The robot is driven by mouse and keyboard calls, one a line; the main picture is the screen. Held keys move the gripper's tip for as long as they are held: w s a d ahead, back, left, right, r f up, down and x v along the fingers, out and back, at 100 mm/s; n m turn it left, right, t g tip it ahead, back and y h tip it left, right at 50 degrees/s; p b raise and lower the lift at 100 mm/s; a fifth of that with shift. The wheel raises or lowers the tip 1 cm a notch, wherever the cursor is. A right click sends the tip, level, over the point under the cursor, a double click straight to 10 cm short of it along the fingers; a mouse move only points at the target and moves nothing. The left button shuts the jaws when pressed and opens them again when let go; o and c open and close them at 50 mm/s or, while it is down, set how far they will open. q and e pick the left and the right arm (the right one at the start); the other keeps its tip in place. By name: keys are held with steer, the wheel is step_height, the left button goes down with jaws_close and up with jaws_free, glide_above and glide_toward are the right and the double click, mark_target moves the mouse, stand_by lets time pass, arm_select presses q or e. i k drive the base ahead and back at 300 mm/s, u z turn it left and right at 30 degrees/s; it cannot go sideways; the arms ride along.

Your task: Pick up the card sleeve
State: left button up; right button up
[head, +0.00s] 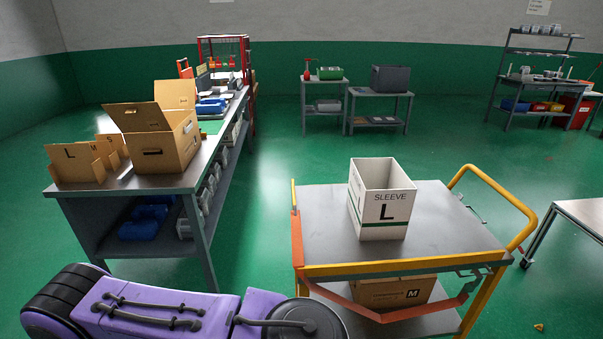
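The card sleeve (384,214) is a white, open-topped box shape with "SLEEVE" and a large "L" in black on its front and a dark green stripe low down. It stands upright on the grey top of a cart (328,222) at the right of centre. Nothing is touching it apart from the cart top. Its inner walls show through the open top; its bottom is hidden. Neither of my grippers shows in the head view.
The cart has a yellow handle (497,187) and an orange front rail. A brown carton (393,291) marked M sits on its lower shelf. A workbench (122,183) at left holds an open brown box (165,152) and card pieces. Green floor lies between bench and cart.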

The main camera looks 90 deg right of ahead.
mark_target(381, 197)
steer(key=z, duration=2.7)
